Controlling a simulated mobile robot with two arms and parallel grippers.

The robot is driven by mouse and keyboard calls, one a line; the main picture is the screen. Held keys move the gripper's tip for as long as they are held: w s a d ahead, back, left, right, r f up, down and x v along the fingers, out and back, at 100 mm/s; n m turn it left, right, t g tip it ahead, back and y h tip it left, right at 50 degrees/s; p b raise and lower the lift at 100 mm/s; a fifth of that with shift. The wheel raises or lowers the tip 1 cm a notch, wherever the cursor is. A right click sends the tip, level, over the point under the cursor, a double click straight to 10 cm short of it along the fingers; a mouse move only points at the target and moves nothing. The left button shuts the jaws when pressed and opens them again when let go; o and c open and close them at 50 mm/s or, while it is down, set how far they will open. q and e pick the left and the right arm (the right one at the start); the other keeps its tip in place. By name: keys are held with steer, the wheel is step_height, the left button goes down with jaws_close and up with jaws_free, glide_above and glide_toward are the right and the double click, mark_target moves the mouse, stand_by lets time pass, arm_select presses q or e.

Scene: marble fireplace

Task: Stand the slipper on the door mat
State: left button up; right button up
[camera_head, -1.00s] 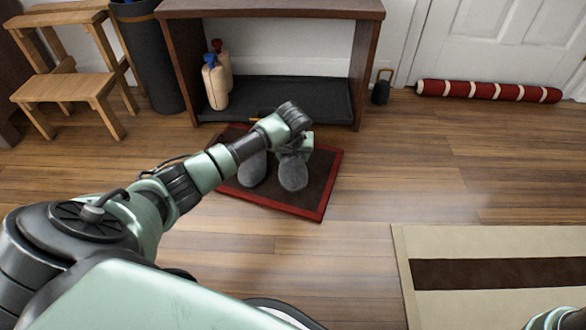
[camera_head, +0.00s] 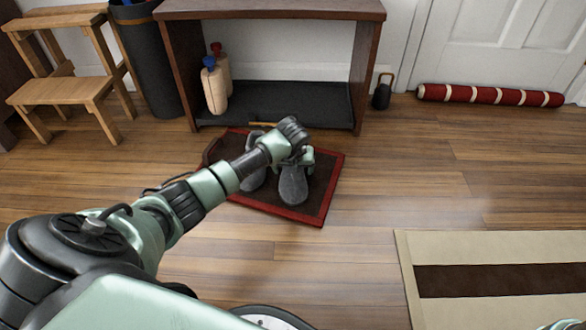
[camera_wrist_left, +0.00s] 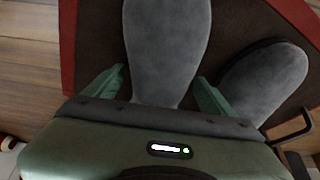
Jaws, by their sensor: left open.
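A grey slipper (camera_head: 293,188) lies over the dark, red-edged door mat (camera_head: 318,205), its toe toward me. A second grey slipper (camera_head: 254,181) is beside it on the left, partly behind my arm. My left gripper (camera_head: 301,160) is at the heel end of the right-hand slipper. In the left wrist view my open fingers (camera_wrist_left: 157,92) stand either side of this slipper (camera_wrist_left: 166,45), with a gap by each. The other slipper (camera_wrist_left: 266,76) is outside the fingers, on the right. The heel is hidden by the gripper.
A dark wooden shelf unit (camera_head: 368,70) stands just behind the mat, with two bottles (camera_head: 214,86) inside. A step stool (camera_head: 62,88) and dark bin (camera_head: 150,70) are at left. A striped rug (camera_head: 480,245) lies front right. Wooden floor right of the mat is clear.

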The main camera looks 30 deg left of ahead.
arm_select(q)
steer(key=shift+r, duration=0.1)
steer(key=p+v, duration=0.8)
steer(key=v, duration=0.3)
steer(key=shift+r, duration=0.25)
steer(key=shift+s+d+r+p, duration=0.15)
steer(key=shift+r+p, duration=0.1)
steer(key=shift+p, duration=0.1)
